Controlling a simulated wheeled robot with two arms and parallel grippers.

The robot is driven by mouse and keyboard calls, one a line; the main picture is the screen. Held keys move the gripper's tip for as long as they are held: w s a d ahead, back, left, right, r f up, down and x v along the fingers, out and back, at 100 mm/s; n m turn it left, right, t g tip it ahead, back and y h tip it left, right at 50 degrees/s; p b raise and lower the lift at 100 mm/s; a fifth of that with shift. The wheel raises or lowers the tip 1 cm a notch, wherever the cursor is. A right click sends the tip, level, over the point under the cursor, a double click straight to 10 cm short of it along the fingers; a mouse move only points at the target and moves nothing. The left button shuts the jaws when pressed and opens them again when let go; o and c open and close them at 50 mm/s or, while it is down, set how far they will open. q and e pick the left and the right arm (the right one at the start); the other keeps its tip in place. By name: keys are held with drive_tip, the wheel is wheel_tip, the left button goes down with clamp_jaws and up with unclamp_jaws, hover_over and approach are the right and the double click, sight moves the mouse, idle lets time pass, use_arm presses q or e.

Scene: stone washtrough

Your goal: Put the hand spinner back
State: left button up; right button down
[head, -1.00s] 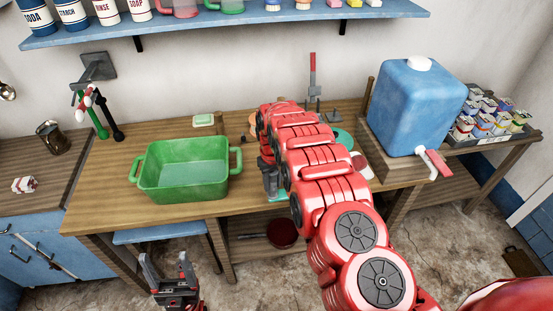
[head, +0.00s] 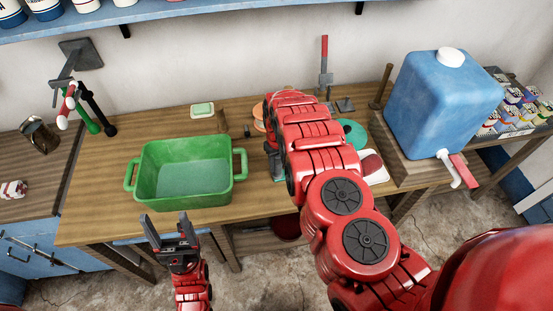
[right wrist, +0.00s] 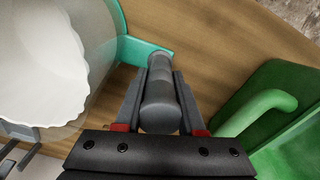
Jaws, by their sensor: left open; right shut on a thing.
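The hand spinner shows in the right wrist view as a clear round bowl (right wrist: 98,75) with white inside, a teal part (right wrist: 142,50) and a dark grey round handle (right wrist: 160,95). My right gripper (right wrist: 160,88) is shut on that grey handle, one finger on each side. In the head view my right arm hides most of the spinner. Only a bit of teal (head: 279,179) shows beneath my dark right gripper (head: 274,163), over the wooden table. My left gripper (head: 167,228) is open and empty, in front of the table's front edge.
A green two-handled tub (head: 186,195) stands left of my right gripper. Behind are a soap dish (head: 202,109) and a red-handled upright tool (head: 325,65). A teal disc (head: 353,131) lies right of my arm. A blue water container (head: 440,105) stands at the right.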

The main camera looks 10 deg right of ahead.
drive_tip(key=shift+w, duration=0.15)
drive_tip(key=c, duration=0.8)
unclamp_jaws()
drive_tip(key=o, duration=0.3)
drive_tip(key=shift+s+r, duration=0.2)
drive_tip(key=shift+s, duration=0.1)
drive_tip(key=shift+w+f, duration=0.1)
drive_tip(key=shift+w, duration=0.1)
wheel_tip(320, 180, up, 7)
drive_tip(key=shift+f+b, duration=0.15)
drive_tip(key=shift+b, duration=0.75)
drive_tip(key=r+p, duration=0.4)
drive_tip(key=r, duration=0.1)
drive_tip(key=shift+s+r+p, duration=0.2)
drive_tip(key=shift+p, duration=0.15)
drive_tip(key=shift+f, duration=0.1)
